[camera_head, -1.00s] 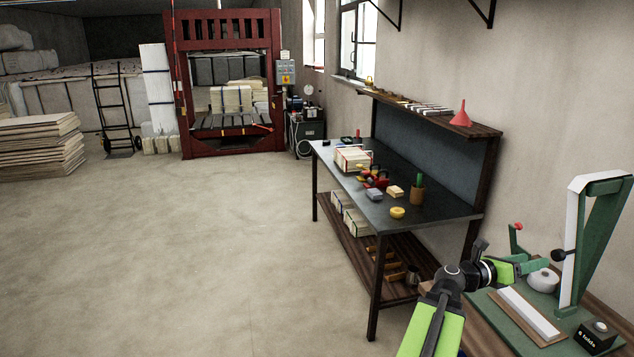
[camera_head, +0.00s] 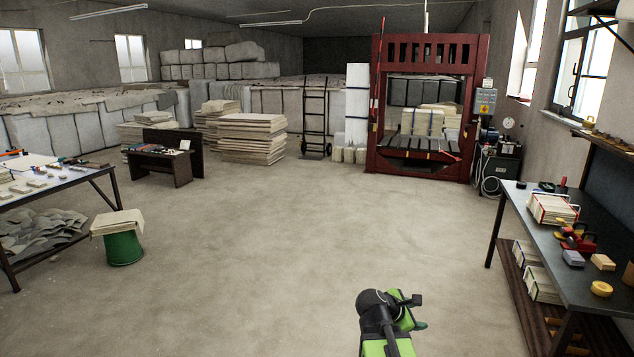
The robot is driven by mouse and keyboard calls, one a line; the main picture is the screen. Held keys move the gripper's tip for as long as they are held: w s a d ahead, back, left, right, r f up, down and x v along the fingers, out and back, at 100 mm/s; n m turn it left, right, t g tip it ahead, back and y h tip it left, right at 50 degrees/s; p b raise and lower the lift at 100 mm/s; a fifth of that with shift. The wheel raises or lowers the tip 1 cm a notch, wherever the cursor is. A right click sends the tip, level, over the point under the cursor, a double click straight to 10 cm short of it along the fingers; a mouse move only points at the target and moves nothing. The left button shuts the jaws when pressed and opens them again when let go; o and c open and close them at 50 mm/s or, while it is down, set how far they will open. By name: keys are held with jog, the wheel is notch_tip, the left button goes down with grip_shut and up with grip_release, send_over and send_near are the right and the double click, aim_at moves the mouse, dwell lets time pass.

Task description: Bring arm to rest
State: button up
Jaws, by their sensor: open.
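My arm shows at the bottom centre-right of the head view, with its green link and dark joint pulled in low over open floor. My gripper (camera_head: 417,312) is at its end, small and partly hidden behind the joint. It is open, and I see nothing held in it. It is apart from the tables and touches nothing that I can see.
A dark workbench (camera_head: 520,205) with tools stands at the right. A work table (camera_head: 75,185) and a green bucket (camera_head: 123,250) stand at the left. A red press (camera_head: 375,165) and stacked sheets (camera_head: 252,140) are at the back. The floor (camera_head: 280,240) between is clear.

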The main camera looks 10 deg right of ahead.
jog(key=a+f+m+y, duration=0.2)
jog(key=a+f, duration=0.1)
jog(key=a, duration=0.5)
jog(key=a+f+m+y, duration=0.2)
jog(key=a, duration=0.5)
jog(key=s+a+f+m+g+y, duration=0.2)
jog(key=s+a+m+y, duration=0.1)
jog(key=a+m, duration=0.3)
jog(key=s+a+f+m+g+y, duration=0.2)
jog(key=s+a+m, duration=0.1)
jog(key=a+m, duration=0.3)
jog(key=shift+s+a+f+m+y, duration=0.3)
jog(key=shift+a+y, duration=0.1)
jog(key=shift+a, duration=0.3)
jog(key=shift+w, duration=0.1)
